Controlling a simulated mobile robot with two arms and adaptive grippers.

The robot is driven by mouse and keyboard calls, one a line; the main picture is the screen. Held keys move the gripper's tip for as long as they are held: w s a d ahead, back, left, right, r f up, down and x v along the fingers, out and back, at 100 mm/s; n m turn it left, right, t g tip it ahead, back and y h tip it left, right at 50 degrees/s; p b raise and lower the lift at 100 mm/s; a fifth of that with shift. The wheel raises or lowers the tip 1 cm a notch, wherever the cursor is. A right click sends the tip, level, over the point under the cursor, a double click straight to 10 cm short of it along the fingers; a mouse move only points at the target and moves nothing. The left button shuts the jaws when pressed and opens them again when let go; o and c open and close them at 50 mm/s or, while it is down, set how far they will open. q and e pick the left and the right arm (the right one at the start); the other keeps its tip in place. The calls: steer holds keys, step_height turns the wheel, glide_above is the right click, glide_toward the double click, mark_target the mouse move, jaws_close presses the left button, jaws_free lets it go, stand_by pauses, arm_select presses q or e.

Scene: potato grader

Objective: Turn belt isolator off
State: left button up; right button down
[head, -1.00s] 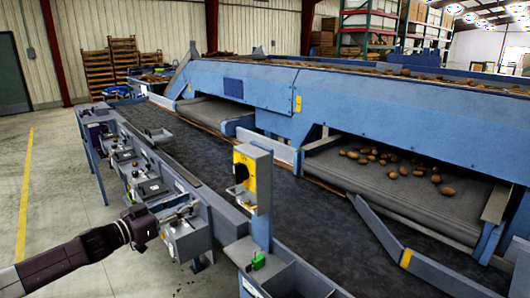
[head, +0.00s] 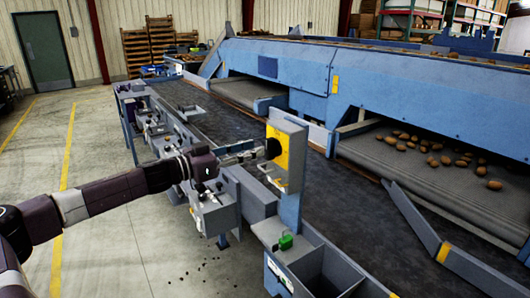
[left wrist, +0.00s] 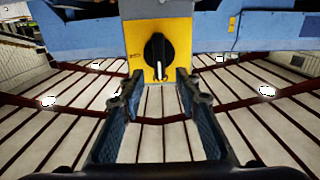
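The belt isolator is a black rotary knob (head: 273,148) on a yellow plate (head: 283,137), fixed to a grey box (head: 294,172) on a post beside the dark belt. In the left wrist view the knob (left wrist: 158,57) stands out from the yellow plate (left wrist: 137,40), its grip bar roughly upright in the picture. My left gripper (head: 255,153) is close in front of the knob. In the left wrist view the fingers of the left gripper (left wrist: 157,88) are apart, with the knob beyond and between their tips. Contact is not clear. My right gripper is out of view.
A green item (head: 286,241) sits on the grey bin (head: 340,257) below the isolator. The dark belt (head: 345,210) runs behind the post. Potatoes (head: 437,160) lie on the grader's grey conveyor. Open floor (head: 110,225) is at the left.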

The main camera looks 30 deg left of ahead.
mark_target(266, 145)
arm_select(q)
steer(key=shift+w+r+p, duration=0.3)
steer(key=shift+r+p, duration=0.05)
steer(key=shift+p, duration=0.1)
steer(key=shift+w+d+p, duration=0.15)
steer(key=shift+w+p, duration=0.1)
steer(key=shift+p, duration=0.1)
steer(key=shift+p+x, duration=0.85)
steer(key=shift+x, duration=0.3)
steer(key=shift+w+d+f+p, duration=0.15)
steer(key=shift+w+d+p, duration=0.05)
steer(key=shift+w, duration=0.2)
steer(key=shift+w+d+f+p, duration=0.15)
steer(key=shift+w+d, duration=0.05)
steer(key=shift+w, duration=0.2)
jaws_close()
